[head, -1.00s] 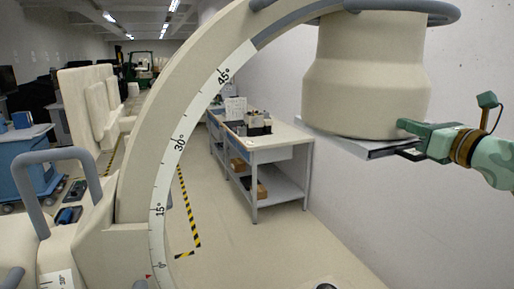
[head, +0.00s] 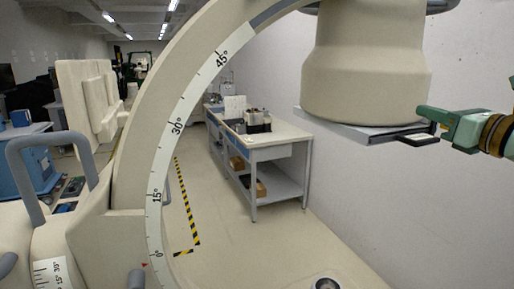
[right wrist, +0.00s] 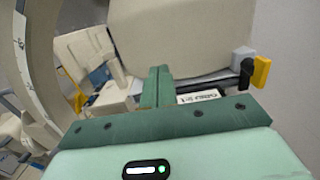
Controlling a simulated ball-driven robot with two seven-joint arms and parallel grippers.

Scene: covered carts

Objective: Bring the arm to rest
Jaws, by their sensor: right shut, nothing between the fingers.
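My right gripper (head: 424,114) comes in from the right edge in the head view. Its green fingers are together and hold nothing; they also show closed in the right wrist view (right wrist: 157,87). The fingertips are close to the right side of the big beige cylindrical housing (head: 365,75). A flat grey plate (head: 345,132) sits under that housing, with a black handle (head: 418,140) at its right end, just below my fingers. In the wrist view a black part with a yellow end (right wrist: 261,71) lies right of the fingers. My left gripper is not in view.
A large curved beige arm with a degree scale (head: 183,108) crosses the left of the head view. A workbench (head: 285,143) with boxes stands behind, by the white wall. A blue cart (head: 35,165) is at the left. Free floor lies in front of the bench.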

